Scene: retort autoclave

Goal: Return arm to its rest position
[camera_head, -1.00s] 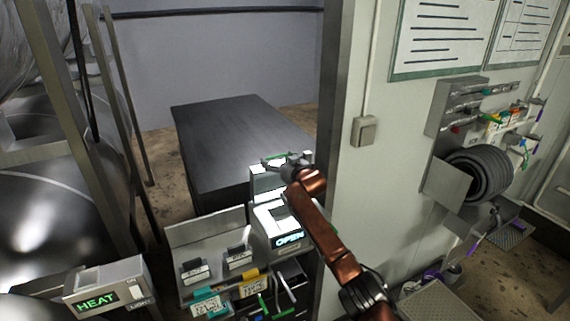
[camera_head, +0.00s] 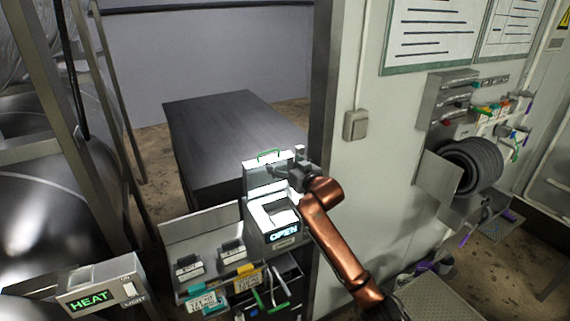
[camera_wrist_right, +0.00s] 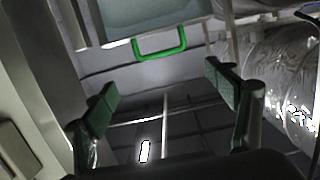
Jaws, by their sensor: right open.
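My right arm (camera_head: 342,247) is copper-coloured and reaches up from the lower right in the head view. Its gripper (camera_head: 286,163) is beside the raised lid of the white box labelled OPEN (camera_head: 258,226). In the right wrist view the two green-padded fingers (camera_wrist_right: 168,108) stand wide apart with nothing between them. A green handle (camera_wrist_right: 160,43) on a pale panel shows beyond the fingertips, apart from them. The same green handle shows on top of the lid in the head view (camera_head: 268,154). My left gripper is not in view.
A dark table (camera_head: 235,135) stands behind the box. A HEAT switch box (camera_head: 102,288) is at the lower left. A steel rack with several small labelled devices (camera_head: 205,235) is left of the box. The wall at right carries a hose reel (camera_head: 472,167) and a light switch (camera_head: 355,125).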

